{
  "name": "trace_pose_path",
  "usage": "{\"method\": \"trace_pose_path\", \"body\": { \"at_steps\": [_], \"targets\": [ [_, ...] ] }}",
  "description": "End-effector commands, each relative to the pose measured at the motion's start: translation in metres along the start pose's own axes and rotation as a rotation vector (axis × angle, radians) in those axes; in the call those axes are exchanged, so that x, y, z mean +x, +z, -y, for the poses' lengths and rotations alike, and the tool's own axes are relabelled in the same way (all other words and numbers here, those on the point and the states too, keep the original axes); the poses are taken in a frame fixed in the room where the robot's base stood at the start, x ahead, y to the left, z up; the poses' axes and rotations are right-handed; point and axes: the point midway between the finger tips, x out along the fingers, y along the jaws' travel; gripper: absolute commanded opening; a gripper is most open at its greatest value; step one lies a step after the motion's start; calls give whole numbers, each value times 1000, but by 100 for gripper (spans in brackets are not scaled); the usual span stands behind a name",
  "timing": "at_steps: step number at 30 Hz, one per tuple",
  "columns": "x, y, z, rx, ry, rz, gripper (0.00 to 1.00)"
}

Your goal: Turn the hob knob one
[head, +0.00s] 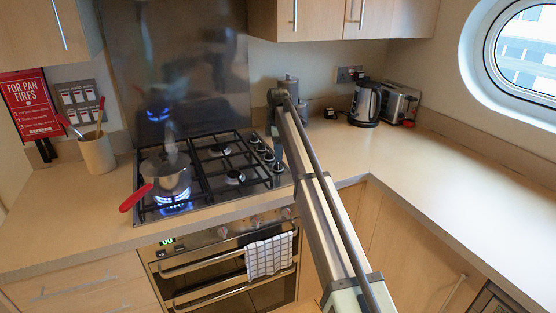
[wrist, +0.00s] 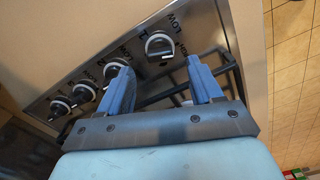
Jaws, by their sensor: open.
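The hob knobs are in a row on the steel hob's right side. In the wrist view, the end knob (wrist: 160,45), which appears to be marked 1, lies just beyond the gap between my fingertips. The other knobs, such as this one (wrist: 115,69), run off to the lower left. My gripper (wrist: 158,66) is open with two blue fingers, empty, pointing at the panel; whether it touches the knob cannot be told. In the head view, the knobs (head: 263,147) show beside my gripper, which is partly hidden by my arm. The hob (head: 205,200) has a blue flame at front left.
A saucepan (head: 166,176) with a red handle (head: 135,197) sits over the lit front-left burner. Black pan supports (head: 222,150) stand beside the knobs. A kettle (head: 365,103) and toaster (head: 399,102) stand at the back right. The right worktop (head: 460,180) is clear.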

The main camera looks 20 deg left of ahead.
Motion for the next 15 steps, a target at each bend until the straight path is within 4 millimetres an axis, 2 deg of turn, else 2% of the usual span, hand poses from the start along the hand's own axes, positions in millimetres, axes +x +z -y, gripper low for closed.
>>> {"method": "trace_pose_path", "body": {
  "at_steps": [1,6,15],
  "targets": [
    [10,0,1,0,-2,0,65],
    [29,0,0,0,-1,0,65],
    [42,0,0,1,-1,0,65]
  ]
}}
